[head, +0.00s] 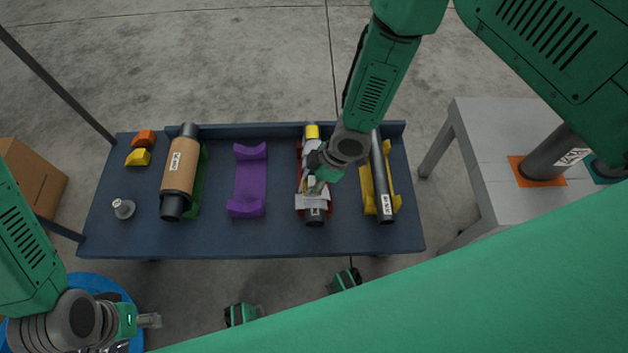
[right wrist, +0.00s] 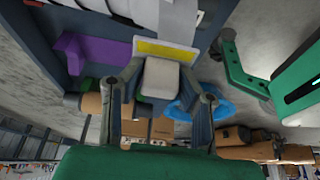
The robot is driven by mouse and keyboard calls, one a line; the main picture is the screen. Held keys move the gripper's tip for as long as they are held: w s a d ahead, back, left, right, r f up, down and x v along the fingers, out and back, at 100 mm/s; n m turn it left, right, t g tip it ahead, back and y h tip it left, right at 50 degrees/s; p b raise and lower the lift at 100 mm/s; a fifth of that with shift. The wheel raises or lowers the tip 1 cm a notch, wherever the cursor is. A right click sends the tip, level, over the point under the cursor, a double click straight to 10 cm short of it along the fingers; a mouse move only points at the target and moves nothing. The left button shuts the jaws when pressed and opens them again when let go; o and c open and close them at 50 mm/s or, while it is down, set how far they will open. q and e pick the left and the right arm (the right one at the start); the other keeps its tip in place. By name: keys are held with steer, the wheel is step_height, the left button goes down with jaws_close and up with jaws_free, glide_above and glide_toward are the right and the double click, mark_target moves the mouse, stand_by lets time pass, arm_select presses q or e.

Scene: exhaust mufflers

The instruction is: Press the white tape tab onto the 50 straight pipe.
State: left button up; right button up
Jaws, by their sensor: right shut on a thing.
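Whether the tab touches the pipe I cannot tell. My left gripper (head: 150,320) is at lower left, away from the pipe.
The purple cradle (head: 249,180) is empty. Another dark pipe (head: 381,180) lies in the yellow cradle (head: 367,190). A blue bin (head: 92,282) stands at lower left. A grey table (head: 490,140) stands right.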

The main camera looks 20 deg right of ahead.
mark_target(310, 200)
steer(key=shift+f, duration=0.5)
steer(key=shift+d+f+b, duration=0.15)
steer(key=shift+f+b, duration=0.15)
steer(key=shift+b, duration=0.2)
steer(key=shift+d+f+b, duration=0.25)
steer(key=shift+f+b, duration=0.2)
steer(key=shift+f, duration=0.1)
steer(key=shift+d+f+b, duration=0.2)
steer(key=shift+f+b, duration=0.2)
steer(key=shift+f, duration=0.15)
steer(key=shift+f+b, duration=0.3)
steer(key=shift+f, duration=0.05)
steer(key=shift+b+x, duration=0.75)
steer(key=shift+x, duration=0.3)
steer(key=shift+s+d+f, duration=0.1)
steer(key=shift+d, duration=0.2)
steer(key=shift+a+f, duration=0.1)
steer(key=shift+a, duration=0.05)
